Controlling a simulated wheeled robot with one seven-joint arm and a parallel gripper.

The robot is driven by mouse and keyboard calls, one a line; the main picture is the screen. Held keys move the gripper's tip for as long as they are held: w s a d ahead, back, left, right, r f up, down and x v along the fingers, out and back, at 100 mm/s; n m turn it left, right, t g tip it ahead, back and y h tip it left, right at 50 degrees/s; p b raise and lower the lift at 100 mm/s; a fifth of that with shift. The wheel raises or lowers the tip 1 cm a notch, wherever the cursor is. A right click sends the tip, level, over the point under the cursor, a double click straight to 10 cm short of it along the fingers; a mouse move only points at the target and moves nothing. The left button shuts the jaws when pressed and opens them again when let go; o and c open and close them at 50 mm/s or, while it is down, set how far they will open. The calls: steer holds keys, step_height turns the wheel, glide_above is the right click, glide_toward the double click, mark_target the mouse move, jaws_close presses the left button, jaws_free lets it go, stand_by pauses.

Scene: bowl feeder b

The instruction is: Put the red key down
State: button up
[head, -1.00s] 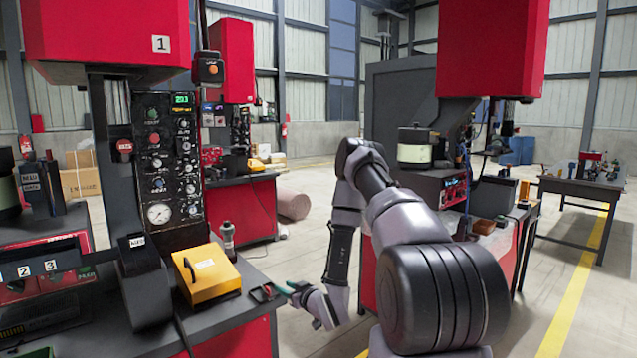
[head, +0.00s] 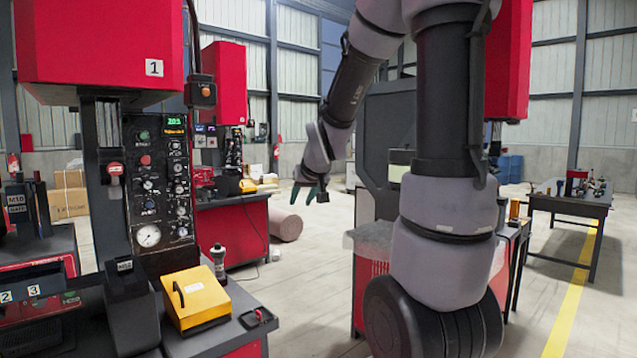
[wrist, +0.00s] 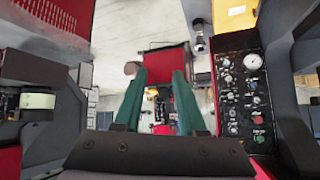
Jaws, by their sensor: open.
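My gripper (head: 309,195) is raised in the air right of the machine with the number 1, clear of the bench. Its two green fingers also show in the wrist view (wrist: 160,75), spread apart with nothing held between them. A small red piece (head: 260,314), which looks like the red key, lies at a small dark tray (head: 250,322) on the bench's right front corner. It is too small to make out its shape. My gripper is above and well apart from it. I cannot make out the key in the wrist view.
A yellow box (head: 196,299) with a handle stands left of the tray, with a small grey cylindrical device (head: 218,262) behind it. The control panel (head: 160,185) rises behind them. A dark table (head: 570,207) stands far right. Open floor lies between the benches.

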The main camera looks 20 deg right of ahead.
steer(key=s+a+r+y, duration=0.1)
steer(key=s+r, duration=0.1)
steer(key=s, duration=0.5)
steer(key=s+a+r+m+g, duration=0.1)
steer(key=s+a+r, duration=0.1)
steer(key=s, duration=0.6)
steer(key=s+a+r+m+g+y, duration=0.1)
steer(key=s+a+r, duration=0.1)
steer(key=s, duration=0.5)
steer(key=shift+s+r+y, duration=0.3)
steer(key=shift+r, duration=0.6)
